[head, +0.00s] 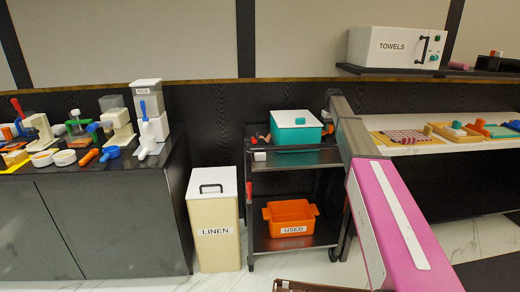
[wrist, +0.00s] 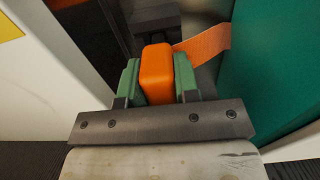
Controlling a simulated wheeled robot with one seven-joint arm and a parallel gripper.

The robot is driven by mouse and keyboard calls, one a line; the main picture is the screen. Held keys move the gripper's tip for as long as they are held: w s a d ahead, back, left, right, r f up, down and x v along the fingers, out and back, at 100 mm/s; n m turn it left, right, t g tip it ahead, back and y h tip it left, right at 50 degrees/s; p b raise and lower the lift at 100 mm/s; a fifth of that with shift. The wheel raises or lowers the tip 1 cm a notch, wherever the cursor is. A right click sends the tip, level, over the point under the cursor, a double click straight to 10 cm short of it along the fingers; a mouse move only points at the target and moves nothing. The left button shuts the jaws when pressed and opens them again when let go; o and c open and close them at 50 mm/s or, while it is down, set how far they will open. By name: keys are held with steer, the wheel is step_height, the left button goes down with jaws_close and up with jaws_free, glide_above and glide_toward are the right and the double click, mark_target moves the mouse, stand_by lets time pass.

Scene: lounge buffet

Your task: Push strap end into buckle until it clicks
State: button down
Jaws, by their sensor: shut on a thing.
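In the wrist view, my gripper (wrist: 158,78) has its green fingers shut on an orange block (wrist: 157,70), the strap end. A flat orange strap (wrist: 204,44) runs from behind it to the right, towards a teal wall (wrist: 275,60). In the head view, a teal box (head: 296,134) with a white lid (head: 296,119) stands on the cart's top shelf. Small orange and dark pieces (head: 263,137) show at its left side; I cannot tell whether the buckle is among them. My gripper is not clearly visible in the head view.
The black cart (head: 290,159) holds an orange USED bin (head: 290,216) below. A LINEN bin (head: 216,222) stands left of it. A counter with dispensers (head: 150,118) is further left. A white shelf with trays (head: 455,134) and a TOWELS box (head: 397,48) are right.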

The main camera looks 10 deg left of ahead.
steer(key=shift+f, duration=0.6)
steer(key=c, duration=0.8)
jaws_free()
steer(key=shift+c, duration=1.3)
steer(key=shift+r, duration=0.15)
steer(key=shift+r, duration=3.4)
